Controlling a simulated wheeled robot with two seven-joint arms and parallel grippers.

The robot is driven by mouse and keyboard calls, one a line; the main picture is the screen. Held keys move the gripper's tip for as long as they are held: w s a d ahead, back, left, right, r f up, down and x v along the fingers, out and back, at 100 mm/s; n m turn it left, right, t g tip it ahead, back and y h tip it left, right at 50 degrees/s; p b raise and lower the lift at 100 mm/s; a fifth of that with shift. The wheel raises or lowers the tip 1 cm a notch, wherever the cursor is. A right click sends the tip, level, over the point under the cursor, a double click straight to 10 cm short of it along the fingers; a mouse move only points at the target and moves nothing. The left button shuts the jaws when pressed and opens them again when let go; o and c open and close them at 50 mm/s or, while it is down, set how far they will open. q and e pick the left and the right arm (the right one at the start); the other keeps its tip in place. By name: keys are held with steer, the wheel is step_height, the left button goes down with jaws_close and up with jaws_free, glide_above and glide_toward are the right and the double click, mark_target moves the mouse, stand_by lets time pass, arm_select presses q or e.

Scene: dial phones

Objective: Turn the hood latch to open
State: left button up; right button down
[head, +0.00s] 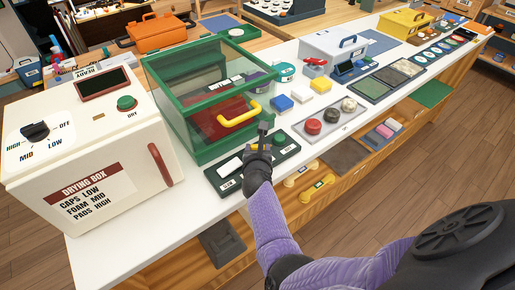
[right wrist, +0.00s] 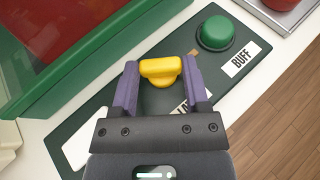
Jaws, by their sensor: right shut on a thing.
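The hood (head: 205,90) is a clear box with a green frame and a yellow handle (head: 240,113) on its front. In front of it lies a dark control panel (head: 228,183), also in the right wrist view (right wrist: 258,42). My right gripper (head: 263,130) is over this panel. In the right wrist view, my right gripper (right wrist: 160,80) has its fingers on both sides of the yellow latch knob (right wrist: 160,70) and is shut on it. The label below the knob is partly hidden. My left gripper is out of view.
A green button (right wrist: 216,32) labelled BUFF is right of the knob. The white drying box (head: 90,150) stands left of the hood. A tray with round red and pale pieces (head: 331,127) lies to the right. The wooden floor in front is clear.

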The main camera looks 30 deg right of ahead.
steer(key=shift+s+d+r+n+t+y+p, duration=0.1)
steer(key=shift+n+t+y+p, duration=0.1)
steer(key=shift+n+y+p, duration=0.4)
steer(key=shift+w+d+r+n+t+y+p, duration=0.1)
steer(key=shift+n+t+y+p, duration=0.2)
steer(key=shift+p, duration=0.55)
steer(key=shift+s+d+r+n+t+y+p, duration=0.1)
steer(key=shift+n+y+p, duration=0.35)
steer(key=shift+p, duration=0.25)
steer(key=shift+f+n+y, duration=0.1)
steer(key=shift+n+y, duration=0.15)
steer(key=shift+y, duration=0.2)
steer(key=shift+d+f+n+t+y+p, duration=0.1)
steer(key=shift+n+t+y+p, duration=0.3)
steer(key=shift+n+y, duration=0.45)
steer(key=shift+d+f+n+y, duration=0.1)
steer(key=shift+d+n+y, duration=0.05)
steer(key=shift+n+y, duration=1.05)
steer(key=shift+y, duration=0.35)
